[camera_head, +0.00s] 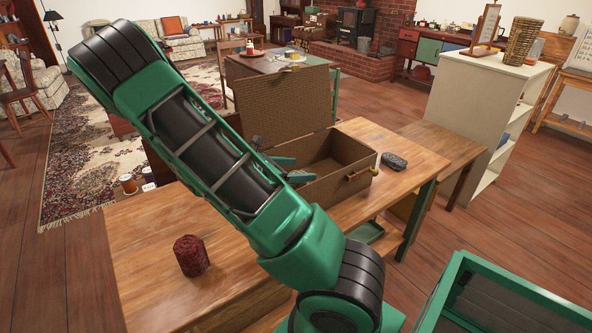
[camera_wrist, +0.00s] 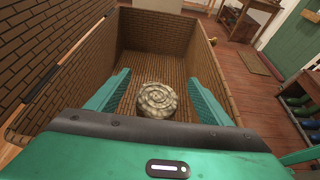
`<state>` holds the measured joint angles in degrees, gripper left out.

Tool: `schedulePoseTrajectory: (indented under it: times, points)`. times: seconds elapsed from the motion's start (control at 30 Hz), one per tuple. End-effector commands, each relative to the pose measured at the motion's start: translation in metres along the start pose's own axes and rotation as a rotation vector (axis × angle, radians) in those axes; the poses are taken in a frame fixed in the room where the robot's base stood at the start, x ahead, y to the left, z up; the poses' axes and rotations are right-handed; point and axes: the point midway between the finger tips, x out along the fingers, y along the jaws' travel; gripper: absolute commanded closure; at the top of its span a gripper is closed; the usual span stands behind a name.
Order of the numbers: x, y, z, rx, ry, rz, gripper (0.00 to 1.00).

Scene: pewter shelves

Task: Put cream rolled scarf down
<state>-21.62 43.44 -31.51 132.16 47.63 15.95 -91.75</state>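The cream rolled scarf (camera_wrist: 157,100) shows in the wrist view as a round coil inside the brown wicker case (camera_wrist: 205,62), near the close end of its floor. It lies between the fingers of my gripper (camera_wrist: 159,76), with a visible gap on each side. The fingers are spread and do not appear to touch it. In the head view my gripper (camera_head: 305,169) reaches into the open case (camera_head: 345,180) on the wooden table, its lid raised behind. I cannot make out the scarf clearly there.
A dark red roll (camera_head: 191,256) stands on the left part of the table (camera_head: 140,265). A dark grey object (camera_head: 395,161) lies right of the case. Small jars (camera_head: 128,184) stand at the table's far left edge. A cream shelf (camera_head: 480,100) stands at the right.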

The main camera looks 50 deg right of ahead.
Motion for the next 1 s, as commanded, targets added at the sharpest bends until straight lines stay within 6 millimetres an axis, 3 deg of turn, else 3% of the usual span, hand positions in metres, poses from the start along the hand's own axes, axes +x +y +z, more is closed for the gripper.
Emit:
schedulePoseTrajectory:
  times: [0.17,0.33,0.8,1.0]
  points:
    - [0.001,-0.002,-0.005,-0.009,0.01,-0.004,0.26]
    - [-0.004,-0.002,0.006,-0.007,0.011,-0.003,0.26]
    - [-0.096,0.0,0.008,-0.005,0.007,0.002,0.26]
    - [-0.118,-0.001,0.009,-0.005,0.006,0.0,0.26]
